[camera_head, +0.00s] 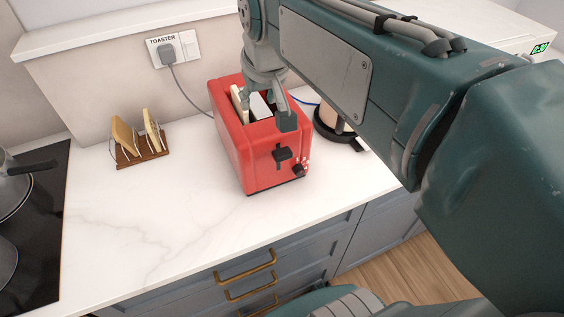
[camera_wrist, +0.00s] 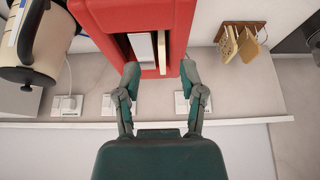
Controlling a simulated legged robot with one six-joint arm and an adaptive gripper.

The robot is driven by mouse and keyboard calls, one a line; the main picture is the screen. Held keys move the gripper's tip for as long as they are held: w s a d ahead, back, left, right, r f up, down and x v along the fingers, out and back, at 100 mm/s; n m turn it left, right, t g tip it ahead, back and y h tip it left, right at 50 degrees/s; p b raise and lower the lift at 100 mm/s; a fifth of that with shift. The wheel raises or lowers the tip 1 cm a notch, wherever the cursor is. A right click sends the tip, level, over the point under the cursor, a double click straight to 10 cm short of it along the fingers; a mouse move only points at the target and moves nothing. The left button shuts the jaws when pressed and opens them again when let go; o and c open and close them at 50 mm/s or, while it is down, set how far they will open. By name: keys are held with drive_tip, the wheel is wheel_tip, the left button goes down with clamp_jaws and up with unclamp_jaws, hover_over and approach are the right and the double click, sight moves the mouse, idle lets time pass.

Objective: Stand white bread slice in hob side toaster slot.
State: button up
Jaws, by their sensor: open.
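The red toaster (camera_head: 248,150) stands on the counter with its two slots facing up. A pale cream bread slice (camera_head: 239,104) stands in the hob-side slot, on the left in the head view. In the wrist view the slice (camera_wrist: 162,52) shows as a thin pale edge in the right-hand slot. The other slot (camera_wrist: 126,46) looks dark and empty, with a light grey strip between the two. My gripper (camera_head: 268,109) is open over the toaster top. In the wrist view its fingertips (camera_wrist: 160,71) are apart, one on each side of the slice's line, and hold nothing.
A wooden rack (camera_head: 143,160) with two bread slices stands left of the toaster. The black hob (camera_head: 40,220) with a pot is at far left. A kettle (camera_head: 335,124) stands close on the toaster's right. The front counter is clear. A plugged cord runs behind the toaster.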

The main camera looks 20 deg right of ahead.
drive_tip(key=s+f, duration=0.9)
drive_tip(key=s, duration=0.4)
drive_tip(key=shift+t, duration=0.4)
